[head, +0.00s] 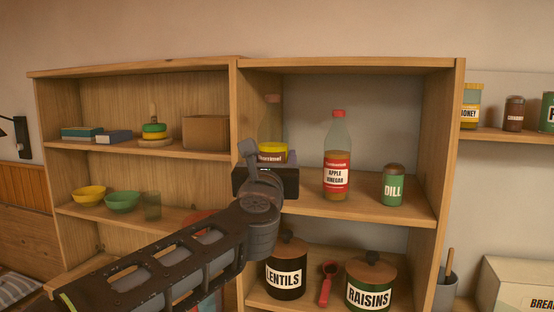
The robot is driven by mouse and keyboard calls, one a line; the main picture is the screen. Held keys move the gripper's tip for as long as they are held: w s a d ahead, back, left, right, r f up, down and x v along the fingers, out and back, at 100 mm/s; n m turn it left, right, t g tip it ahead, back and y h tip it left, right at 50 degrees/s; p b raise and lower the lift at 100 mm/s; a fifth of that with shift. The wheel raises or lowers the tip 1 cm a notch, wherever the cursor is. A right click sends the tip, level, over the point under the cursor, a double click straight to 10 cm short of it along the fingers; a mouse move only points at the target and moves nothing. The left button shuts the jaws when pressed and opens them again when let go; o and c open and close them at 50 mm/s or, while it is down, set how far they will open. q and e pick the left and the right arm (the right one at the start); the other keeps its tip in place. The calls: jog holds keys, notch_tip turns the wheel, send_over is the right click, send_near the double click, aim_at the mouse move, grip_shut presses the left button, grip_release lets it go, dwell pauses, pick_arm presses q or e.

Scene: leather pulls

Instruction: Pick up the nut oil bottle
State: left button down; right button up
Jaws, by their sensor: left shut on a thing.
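A clear bottle with a pinkish cap (270,122), which I take for the nut oil bottle, stands upright in the middle bay of the shelf. Its lower part is hidden behind my left gripper (271,165). A yellow band and small lettering that looks like "caramel" show low on it; I cannot tell whether they belong to the bottle or to a jar overlapping it. My left gripper is at the bottle and shut on it, with the fingertips mostly hidden by the palm. I cannot see whether the bottle touches the shelf. My right gripper is not in view.
The apple vinegar bottle (338,150) stands close to the right, then the dill jar (393,188). Below are the lentils (285,276) and raisins (369,287) jars with a red scoop (327,284) between. A wooden divider (239,105) is close on the left.

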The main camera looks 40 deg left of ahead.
aim_at(272, 161)
pick_arm(q)
jog(key=v, duration=0.4)
jog(key=shift+s+d+r, duration=0.25)
jog(key=shift+s+r, duration=0.1)
jog(key=shift+s, duration=0.05)
jog(key=shift+w, duration=0.1)
